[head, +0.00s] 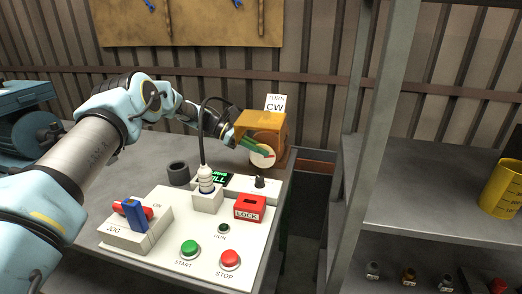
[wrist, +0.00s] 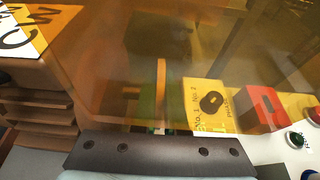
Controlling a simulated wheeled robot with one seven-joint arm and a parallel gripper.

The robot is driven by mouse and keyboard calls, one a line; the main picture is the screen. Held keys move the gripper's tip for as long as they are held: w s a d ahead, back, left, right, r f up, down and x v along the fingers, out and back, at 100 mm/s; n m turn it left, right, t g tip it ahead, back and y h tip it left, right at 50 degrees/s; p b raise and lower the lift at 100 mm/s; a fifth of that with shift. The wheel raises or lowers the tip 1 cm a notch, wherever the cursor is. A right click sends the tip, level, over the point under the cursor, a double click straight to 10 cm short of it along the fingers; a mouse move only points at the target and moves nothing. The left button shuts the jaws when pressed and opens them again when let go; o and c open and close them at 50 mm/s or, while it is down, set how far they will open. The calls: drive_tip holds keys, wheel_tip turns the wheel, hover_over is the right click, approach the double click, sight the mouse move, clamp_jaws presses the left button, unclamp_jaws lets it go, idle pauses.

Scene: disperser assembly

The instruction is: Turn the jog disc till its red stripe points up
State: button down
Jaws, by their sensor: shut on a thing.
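The jog disc (head: 263,158) is a pale round disc at the front of an orange housing (head: 262,124) at the back right of the bench. In the wrist view the disc (wrist: 161,78) shows nearly edge-on through an orange see-through cover. My gripper (head: 256,149), with green fingers, reaches in from the left and is shut on the disc. Its fingers hide part of the disc's face. A small reddish mark shows towards the disc's right side, but I cannot tell clearly which way the stripe points. A white "TURN CW" sign (head: 275,103) stands on the housing.
The control panel (head: 160,256) lies in front, with a red LOCK block (head: 249,208), a white plug with a black cable (head: 205,182), green and red buttons and a blue-red jog switch (head: 136,213). A dark ring (head: 178,173) stands left. Metal shelves (head: 440,205) stand right.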

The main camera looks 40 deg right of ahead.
drive_tip(key=b, duration=0.2)
drive_tip(key=f+g+b, duration=0.1)
drive_tip(key=shift+w+a+h+b, duration=0.1)
drive_tip(key=shift+w+h+b, duration=0.1)
drive_tip(key=shift+h+b, duration=0.2)
drive_tip(key=g+h+b, duration=0.1)
drive_tip(key=b, duration=0.2)
drive_tip(key=shift+w+a+g, duration=0.1)
drive_tip(key=shift+g, duration=0.2)
drive_tip(key=shift+w+r+g+h+b, duration=0.1)
drive_tip(key=shift+r+g+h+b, duration=0.15)
drive_tip(key=shift+g+b, duration=0.45)
drive_tip(key=c, duration=1)
unclamp_jaws()
drive_tip(key=shift+o, duration=0.2)
